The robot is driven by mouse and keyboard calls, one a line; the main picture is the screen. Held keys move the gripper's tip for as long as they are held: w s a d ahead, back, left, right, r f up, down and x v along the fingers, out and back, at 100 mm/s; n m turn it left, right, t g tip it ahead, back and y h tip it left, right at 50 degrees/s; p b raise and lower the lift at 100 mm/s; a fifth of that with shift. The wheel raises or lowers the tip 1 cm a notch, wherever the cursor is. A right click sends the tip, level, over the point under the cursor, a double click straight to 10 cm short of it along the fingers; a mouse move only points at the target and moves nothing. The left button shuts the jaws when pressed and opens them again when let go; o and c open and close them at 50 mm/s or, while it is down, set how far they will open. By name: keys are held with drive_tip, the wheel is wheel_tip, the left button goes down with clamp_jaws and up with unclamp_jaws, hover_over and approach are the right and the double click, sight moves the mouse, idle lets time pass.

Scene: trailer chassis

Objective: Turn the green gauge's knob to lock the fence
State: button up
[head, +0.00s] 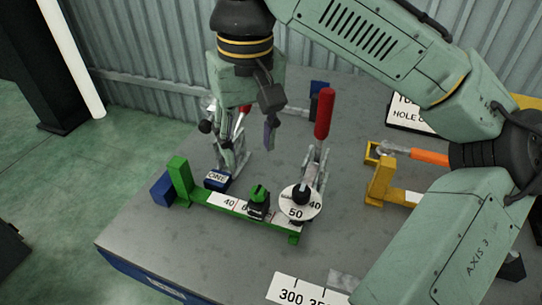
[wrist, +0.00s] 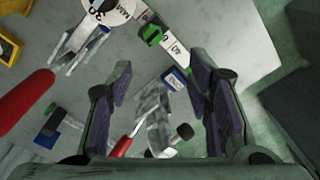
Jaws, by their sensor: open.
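The green gauge (head: 274,229) is a long bar with a white number scale on the grey table. A green knob (head: 259,193) sits on a black slider on this bar; the green knob also shows in the wrist view (wrist: 152,35), above and between the fingertips. A green upright block (head: 180,179) stands at the bar's left end. My gripper (head: 243,137) is open and empty, above and behind the bar, apart from the knob. In the wrist view its two fingers (wrist: 160,85) are spread wide. I cannot tell which way the knob is turned.
A toggle clamp with a red handle (head: 325,114) stands behind a round dial (head: 297,207) at the bar's right end. Another metal clamp (wrist: 155,108) lies below my fingers, beside a blue block marked ONE (head: 217,179). A yellow gauge (head: 381,184) stands at right.

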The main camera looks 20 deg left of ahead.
sight(258, 190)
drive_tip(key=f, duration=0.7)
drive_tip(key=d+f, duration=0.1)
drive_tip(key=f, duration=0.2)
drive_tip(key=shift+f, duration=0.3)
drive_tip(key=shift+p, duration=0.3)
clamp_jaws()
